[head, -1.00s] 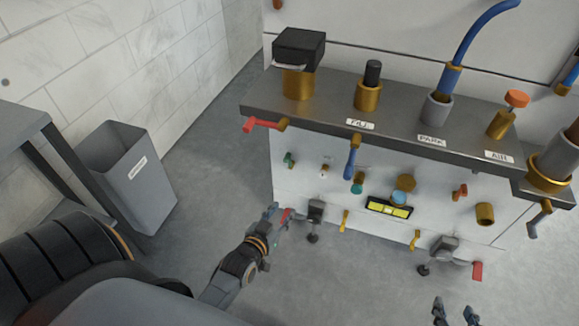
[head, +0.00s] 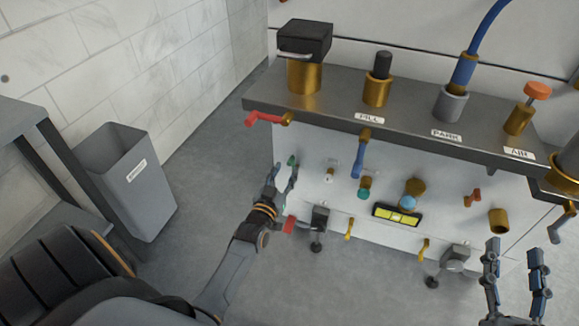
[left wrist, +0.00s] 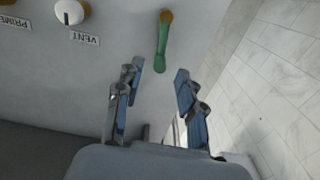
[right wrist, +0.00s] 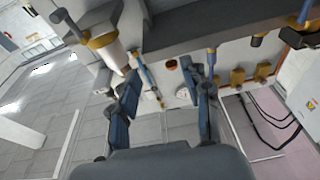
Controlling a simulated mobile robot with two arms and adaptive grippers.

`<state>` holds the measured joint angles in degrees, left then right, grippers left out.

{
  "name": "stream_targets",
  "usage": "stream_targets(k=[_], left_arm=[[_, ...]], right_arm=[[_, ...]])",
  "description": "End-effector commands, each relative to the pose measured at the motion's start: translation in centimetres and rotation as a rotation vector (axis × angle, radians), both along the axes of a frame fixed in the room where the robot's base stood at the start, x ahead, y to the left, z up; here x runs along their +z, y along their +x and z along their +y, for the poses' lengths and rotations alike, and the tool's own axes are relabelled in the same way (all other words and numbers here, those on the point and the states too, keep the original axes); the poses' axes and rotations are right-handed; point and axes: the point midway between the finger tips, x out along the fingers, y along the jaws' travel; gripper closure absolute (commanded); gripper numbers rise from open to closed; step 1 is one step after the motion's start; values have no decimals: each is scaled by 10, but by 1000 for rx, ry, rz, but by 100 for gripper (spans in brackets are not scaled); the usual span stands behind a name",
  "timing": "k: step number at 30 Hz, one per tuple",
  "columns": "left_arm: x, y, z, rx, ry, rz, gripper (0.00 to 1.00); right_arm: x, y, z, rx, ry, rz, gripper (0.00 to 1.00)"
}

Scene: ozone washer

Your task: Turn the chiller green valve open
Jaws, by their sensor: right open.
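The green valve is a small lever handle on a brass stem on the white front panel. In the left wrist view the green valve (left wrist: 161,52) hangs downward, just beyond and between my left fingertips (left wrist: 158,76). In the head view the green valve (head: 292,160) is partly hidden by my left gripper (head: 282,176). My left gripper is open and empty, with no visible contact with the handle. My right gripper (head: 515,254) is open and empty at the lower right, in front of the machine; its fingers also show in the right wrist view (right wrist: 162,78).
A red-handled valve (head: 264,118) juts from the counter edge above. A white knob (left wrist: 69,12) labelled VENT is beside the green valve. Blue (head: 358,160) and lower red (head: 290,224) handles are nearby. A grey bin (head: 128,190) stands left; the floor between is clear.

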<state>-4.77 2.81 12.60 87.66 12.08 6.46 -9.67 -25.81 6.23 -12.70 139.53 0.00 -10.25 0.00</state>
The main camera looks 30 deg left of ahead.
Motion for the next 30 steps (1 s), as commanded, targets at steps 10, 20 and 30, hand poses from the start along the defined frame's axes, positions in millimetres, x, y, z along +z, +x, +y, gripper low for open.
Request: stream_targets(k=[10, 20, 30], left_arm=[[0, 35, 9, 0, 1, -1, 62], [0, 41, 10, 0, 1, 0, 62], [0, 41, 10, 0, 1, 0, 100]], right_arm=[[46, -17, 3, 17, 75, -273, 52], [55, -22, 2, 19, 90, -325, 52], [55, -22, 2, 19, 89, -323, 52]])
